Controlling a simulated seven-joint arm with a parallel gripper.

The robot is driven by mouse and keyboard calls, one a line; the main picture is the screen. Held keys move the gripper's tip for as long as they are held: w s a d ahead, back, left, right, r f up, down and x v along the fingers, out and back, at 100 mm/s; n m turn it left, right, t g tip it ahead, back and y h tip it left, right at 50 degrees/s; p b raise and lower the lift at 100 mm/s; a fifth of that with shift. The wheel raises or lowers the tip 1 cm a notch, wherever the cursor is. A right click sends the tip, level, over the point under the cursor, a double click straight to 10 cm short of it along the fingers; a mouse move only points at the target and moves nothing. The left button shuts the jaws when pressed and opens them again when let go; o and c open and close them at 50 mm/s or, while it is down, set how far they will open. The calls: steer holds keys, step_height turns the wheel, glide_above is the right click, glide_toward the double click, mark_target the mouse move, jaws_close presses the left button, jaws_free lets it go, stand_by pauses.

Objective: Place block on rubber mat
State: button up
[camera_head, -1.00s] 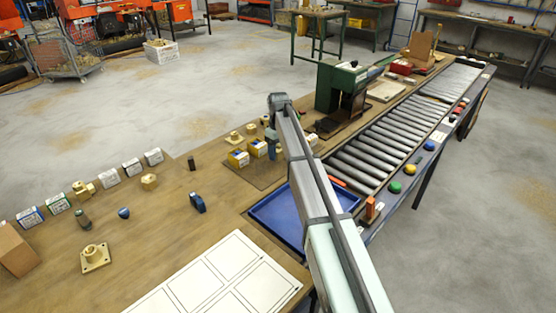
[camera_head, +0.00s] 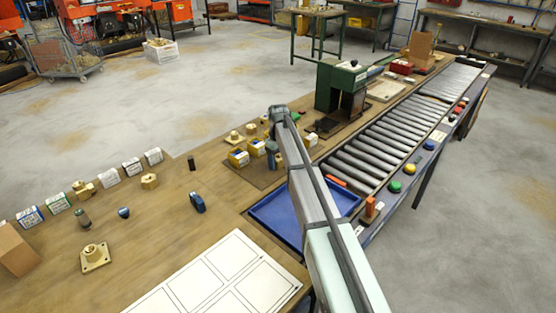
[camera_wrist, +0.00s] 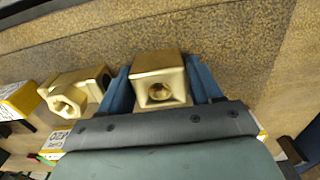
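A gold-coloured brass block (camera_wrist: 157,82) with a round hole in its face sits between the two blue fingers of my gripper (camera_wrist: 158,72) in the wrist view. The fingers lie against both of its sides, so my gripper looks shut on it. In the head view my gripper (camera_head: 272,160) is low over the dark brown mat (camera_head: 262,181), and the block cannot be made out there. Whether the block touches the surface below is not clear.
Yellow-and-white boxes (camera_head: 238,158) and brass fittings (camera_head: 234,137) stand close to my gripper. A blue tray (camera_head: 275,213) and a roller conveyor (camera_head: 385,140) lie to the right. A green machine (camera_head: 340,88) stands behind.

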mark_target(278, 157)
steer(key=o, duration=0.3)
step_height(278, 157, up, 12)
steer(key=shift+r, duration=0.2)
stand_by(0.6)
steer(key=shift+o, duration=0.6)
